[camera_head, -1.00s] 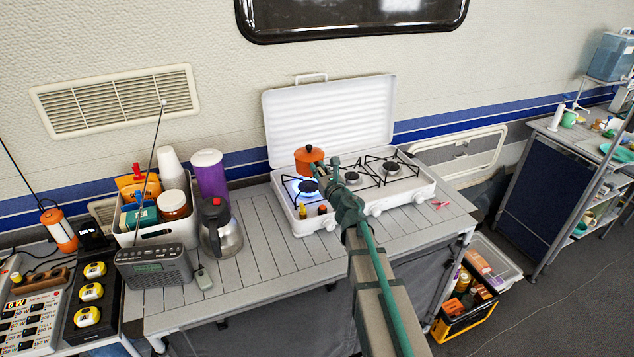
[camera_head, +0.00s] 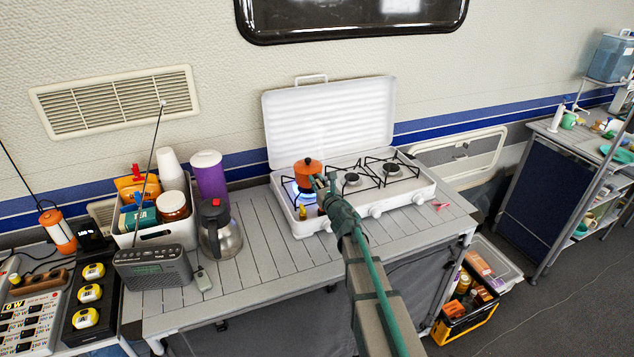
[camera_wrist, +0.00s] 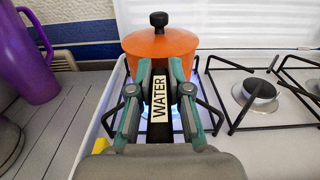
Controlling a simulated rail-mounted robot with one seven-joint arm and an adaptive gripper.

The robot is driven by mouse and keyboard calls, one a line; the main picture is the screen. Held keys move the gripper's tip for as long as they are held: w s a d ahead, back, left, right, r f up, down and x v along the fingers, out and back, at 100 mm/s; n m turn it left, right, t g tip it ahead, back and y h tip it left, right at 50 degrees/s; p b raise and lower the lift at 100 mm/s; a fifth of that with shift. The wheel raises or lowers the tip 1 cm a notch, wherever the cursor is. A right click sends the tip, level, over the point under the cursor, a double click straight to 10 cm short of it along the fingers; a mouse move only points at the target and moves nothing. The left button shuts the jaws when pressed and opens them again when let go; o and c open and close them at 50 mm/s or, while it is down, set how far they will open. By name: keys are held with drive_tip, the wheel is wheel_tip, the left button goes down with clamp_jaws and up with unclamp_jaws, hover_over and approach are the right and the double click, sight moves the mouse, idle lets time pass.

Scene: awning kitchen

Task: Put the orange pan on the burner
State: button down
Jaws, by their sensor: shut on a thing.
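The orange pan (camera_head: 307,172) has a lid with a black knob and is at the left burner of the white camping stove (camera_head: 407,189). It also shows in the wrist view (camera_wrist: 160,47), upright, with a blue flame glow around its lower part. It hides most of the left burner. Whether its base touches the grate cannot be told. My gripper (camera_head: 322,184) is shut on the pan's handle, which carries a "WATER" label (camera_wrist: 159,99) between the fingers in the wrist view.
The other two burners (camera_head: 351,179) (camera_head: 390,168) are empty. The stove's lid (camera_head: 328,118) stands open behind. The table's slats between the kettle and stove are clear.

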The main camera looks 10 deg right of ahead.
drive_tip(key=shift+f, duration=0.1)
drive_tip(key=c, duration=1.1)
unclamp_jaws()
drive_tip(key=b+v, duration=0.3)
drive_tip(key=v, duration=0.9)
